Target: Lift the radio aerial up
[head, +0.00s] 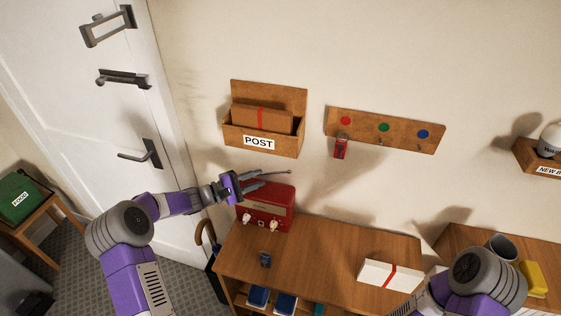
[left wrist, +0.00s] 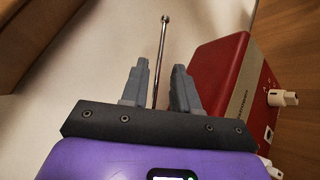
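The red radio (head: 266,207) stands on the wooden cabinet top against the wall. It also shows at the right of the left wrist view (left wrist: 215,85). The radio's aerial (left wrist: 161,55) is a thin metal rod with a small knob at its tip. In the left wrist view it runs up between the two fingers of my left gripper (left wrist: 160,75), with gaps visible beside it. The left gripper (head: 258,181) is open, just above the radio in the head view. The aerial's base is hidden behind the gripper. My right arm shows at the lower right, but its gripper does not.
A post box (head: 262,141) and a hook board (head: 385,130) with a red tag hang on the wall behind. A white box with a red band (head: 390,273) and a small dark object (head: 265,259) lie on the cabinet. The cabinet's middle is clear.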

